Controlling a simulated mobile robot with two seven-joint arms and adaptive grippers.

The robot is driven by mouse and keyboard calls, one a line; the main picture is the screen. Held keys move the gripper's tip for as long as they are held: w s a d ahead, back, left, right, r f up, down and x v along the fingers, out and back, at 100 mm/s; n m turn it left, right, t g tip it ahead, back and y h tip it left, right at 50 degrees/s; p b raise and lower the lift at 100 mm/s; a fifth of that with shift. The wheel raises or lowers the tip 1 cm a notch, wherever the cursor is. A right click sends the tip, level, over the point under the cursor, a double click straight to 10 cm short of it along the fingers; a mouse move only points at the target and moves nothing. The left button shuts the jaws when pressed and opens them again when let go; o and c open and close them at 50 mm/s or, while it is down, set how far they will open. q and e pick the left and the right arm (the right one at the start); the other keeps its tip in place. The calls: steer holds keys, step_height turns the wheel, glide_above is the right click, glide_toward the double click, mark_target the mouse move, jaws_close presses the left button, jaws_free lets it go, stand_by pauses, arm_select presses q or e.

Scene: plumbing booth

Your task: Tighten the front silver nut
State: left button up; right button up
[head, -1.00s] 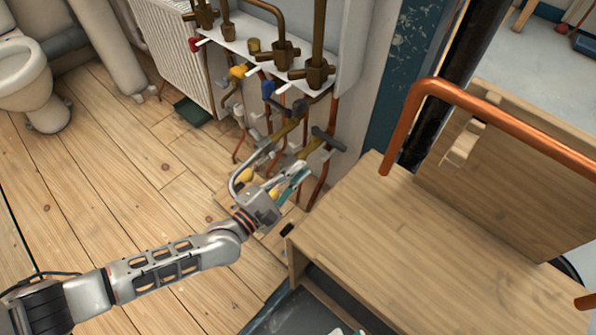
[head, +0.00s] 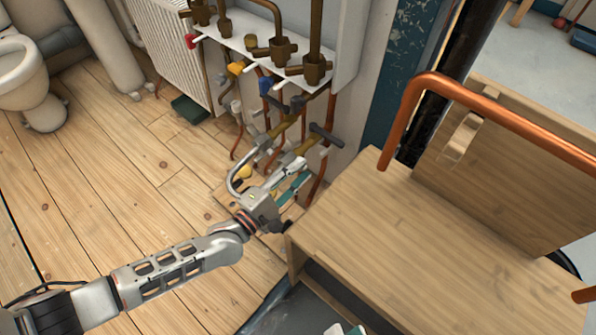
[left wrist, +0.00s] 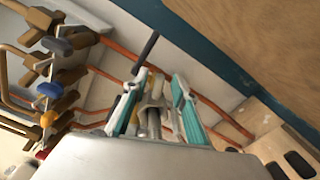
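My left gripper (head: 281,153) reaches low in front of the pipes and valves on the wall. Its two teal-padded fingers stand apart. In the left wrist view my left gripper (left wrist: 160,78) has a silver-grey nut-like fitting (left wrist: 153,118) between its fingers, with a gap visible at the right finger. I cannot tell whether the left finger touches it. In the head view the fingers and hand hide this fitting. A small white and teal tip at the bottom edge of the head view looks like my right gripper (head: 346,330); the rest is cut off.
A dark-handled valve (head: 325,134) sits just beyond the fingers. Copper pipes (left wrist: 118,50) run close beside them. A wooden box-like bench (head: 370,215) with an orange rail (head: 500,118) stands close on the right. The wooden floor (head: 120,190) is open on the left.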

arm_select(q)
steer(key=shift+a, duration=0.1)
steer(key=v, duration=1.2)
